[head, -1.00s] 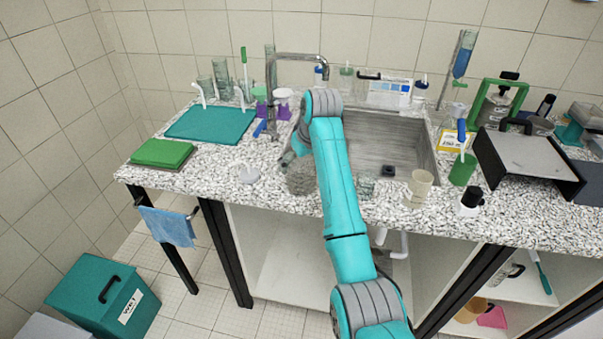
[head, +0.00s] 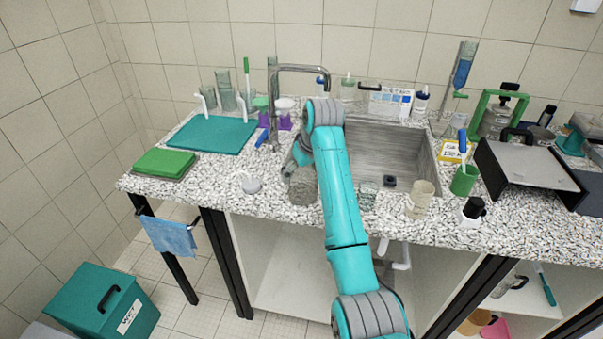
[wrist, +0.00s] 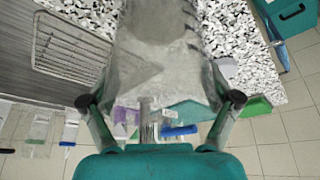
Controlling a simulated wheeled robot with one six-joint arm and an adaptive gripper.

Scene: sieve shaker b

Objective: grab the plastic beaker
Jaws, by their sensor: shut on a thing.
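The clear plastic beaker (wrist: 165,55) fills the middle of the wrist view, between the two fingers of my gripper (wrist: 161,99). My gripper is shut on its sides. In the head view the see-through beaker (head: 303,187) is at the counter's front part, left of my arm, with the speckled counter showing through it. My gripper (head: 300,160) is partly hidden there by my arm. I cannot tell whether the beaker's base touches the counter.
The sink (head: 420,150) lies right of my arm, with the tap (head: 300,70) behind. A cream beaker (head: 422,197) and a small glass (head: 367,196) stand near the front edge. A white round piece (head: 251,185) lies left of the held beaker.

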